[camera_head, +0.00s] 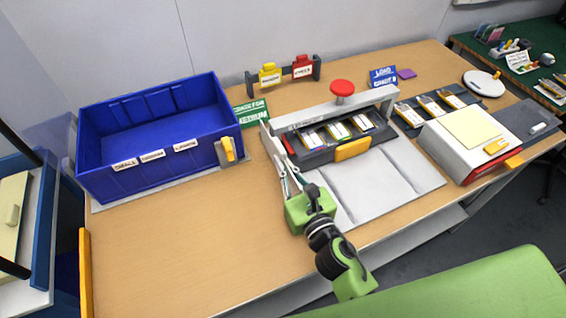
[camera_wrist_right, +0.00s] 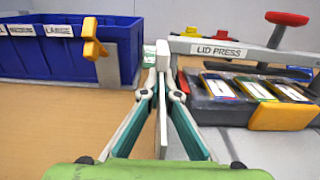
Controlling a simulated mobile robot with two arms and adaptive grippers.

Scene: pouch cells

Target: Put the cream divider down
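My right gripper (camera_head: 277,160) is over the table, between the blue bin and the lid press. In the right wrist view its fingers (camera_wrist_right: 161,95) are closed around a thin, upright, pale cream piece (camera_wrist_right: 162,50), seen nearly edge-on; I take it for the cream divider. In the head view the piece is a narrow pale strip at the fingertips, partly hidden by them. Whether its lower edge touches the table cannot be told. The blue bin (camera_head: 95,158) has labelled slots and a yellow clip (camera_head: 228,149). My left gripper is out of view.
The lid press (camera_head: 395,97) with a red knob (camera_head: 342,87) and several pouch cells stands right of the gripper. A cream panel (camera_head: 10,228) stands in a blue-sided holder at far left. A green sign (camera_head: 252,114) stands behind. The table's front left (camera_head: 180,245) is clear.

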